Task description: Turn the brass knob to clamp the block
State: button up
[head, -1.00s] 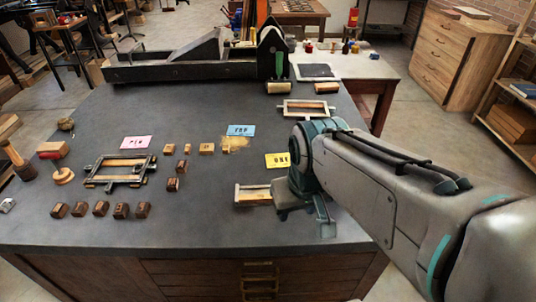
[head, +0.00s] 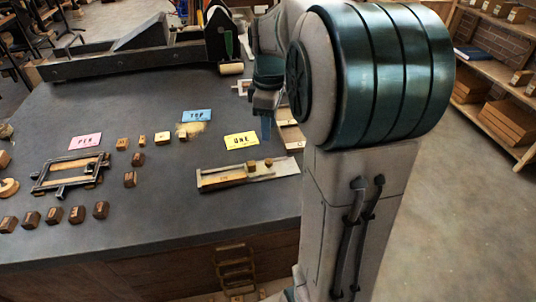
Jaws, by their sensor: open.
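A flat composing tray (head: 222,182) with pale rails lies on the dark bench, in front of the yellow "ONE" card. A small wooden block (head: 252,166) sits on it, and a small brownish piece (head: 268,162) stands beside the block. I cannot tell whether that piece is the brass knob. A dark metal frame with wooden bars (head: 72,174) lies at left; no brass knob is clear on it either. My gripper (head: 266,128) is open, points down behind the tray and is apart from it. My arm partly hides the gripper and the bench's right side.
Cards in pink (head: 85,142), blue (head: 197,116) and yellow (head: 241,140) lie across the bench. Several dark type blocks (head: 54,215) line the front left. A long black press bed (head: 130,62) spans the back. The bench's front middle is clear.

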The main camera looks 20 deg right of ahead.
aim_at(268, 160)
notch_tip(268, 160, down, 11)
jog(key=shift+r, duration=0.1)
jog(key=shift+s, duration=0.1)
grip_shut()
